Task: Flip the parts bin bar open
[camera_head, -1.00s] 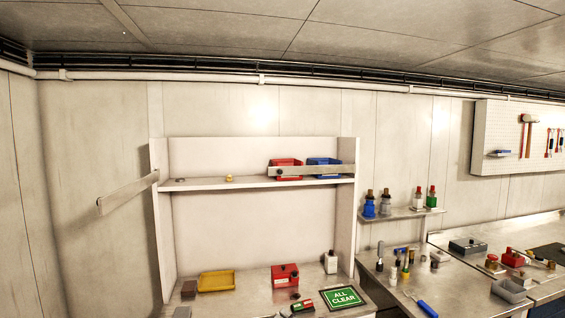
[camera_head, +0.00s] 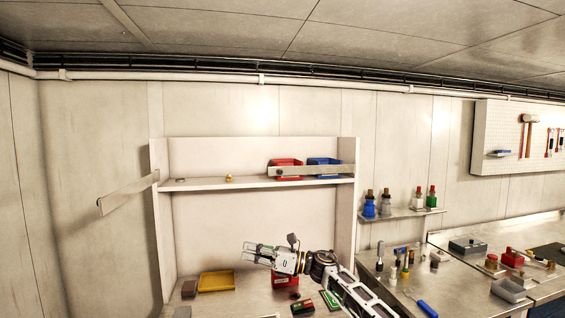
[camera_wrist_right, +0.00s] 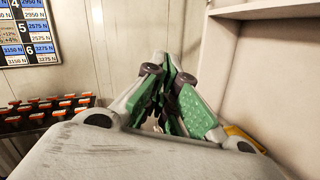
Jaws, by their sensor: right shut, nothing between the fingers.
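A grey bar (camera_head: 318,171) lies level across the front of a red bin (camera_head: 285,163) and a blue bin (camera_head: 323,162) on the right half of the shelf. A second grey bar (camera_head: 128,193) juts out to the left from the shelf unit's left post, clear of the shelf. My right gripper (camera_head: 250,249) is below the shelf, in front of the unit's back panel, pointing left, and well apart from both bars. It is shut and empty; its green-padded fingers (camera_wrist_right: 172,95) show in the right wrist view. My left gripper is out of view.
On the bench below, a yellow tray (camera_head: 216,281) stands left of a red box (camera_head: 285,280) partly hidden by my arm. A side shelf with several bottles (camera_head: 385,203) is at right.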

